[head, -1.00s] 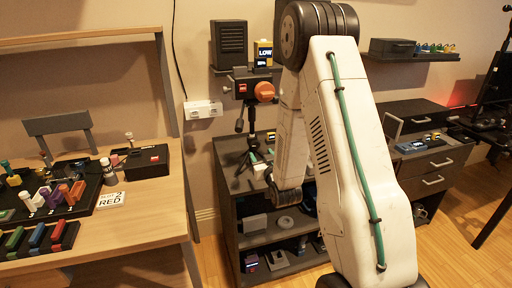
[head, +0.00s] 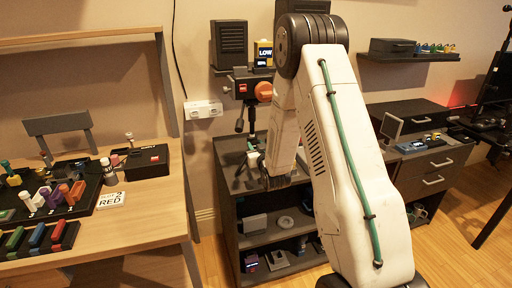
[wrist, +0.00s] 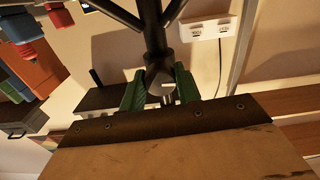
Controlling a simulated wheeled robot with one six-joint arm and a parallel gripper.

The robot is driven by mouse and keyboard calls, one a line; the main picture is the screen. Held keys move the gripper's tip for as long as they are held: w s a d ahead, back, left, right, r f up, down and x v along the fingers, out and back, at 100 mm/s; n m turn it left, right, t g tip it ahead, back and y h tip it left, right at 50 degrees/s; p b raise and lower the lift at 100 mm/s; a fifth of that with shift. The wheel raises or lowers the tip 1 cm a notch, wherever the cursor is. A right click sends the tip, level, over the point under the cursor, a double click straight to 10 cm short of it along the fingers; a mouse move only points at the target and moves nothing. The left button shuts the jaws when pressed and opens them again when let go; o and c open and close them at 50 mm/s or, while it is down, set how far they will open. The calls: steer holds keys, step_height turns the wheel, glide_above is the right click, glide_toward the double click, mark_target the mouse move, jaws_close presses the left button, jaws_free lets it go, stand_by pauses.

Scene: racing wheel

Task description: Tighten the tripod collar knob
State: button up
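The black tripod (head: 251,128) stands on a dark cabinet in the head view, left of my arm. In the wrist view, which looks upside down, its dark column and collar (wrist: 157,57) come down from the top with the legs spreading above. A light grey knob (wrist: 162,84) shows at the collar. My gripper (wrist: 160,71) has its two green fingers on either side of the knob and collar. The fingers are apart; whether they touch the knob I cannot tell. In the head view my wrist and arm hide most of the gripper and the knob.
A box with a red label and an orange knob (head: 263,91) sits atop the tripod. The dark cabinet (head: 229,165) has shelves with small items. A white outlet (head: 203,109) is on the wall. A wooden bench (head: 150,205) with tools stands at left.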

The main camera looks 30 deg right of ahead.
steer(key=shift+c, duration=1.3)
steer(key=m, duration=0.3)
steer(key=shift+m, duration=0.4)
steer(key=m, duration=0.3)
steer(key=shift+m, duration=0.3)
steer(key=m, duration=0.4)
steer(key=shift+m, duration=2)
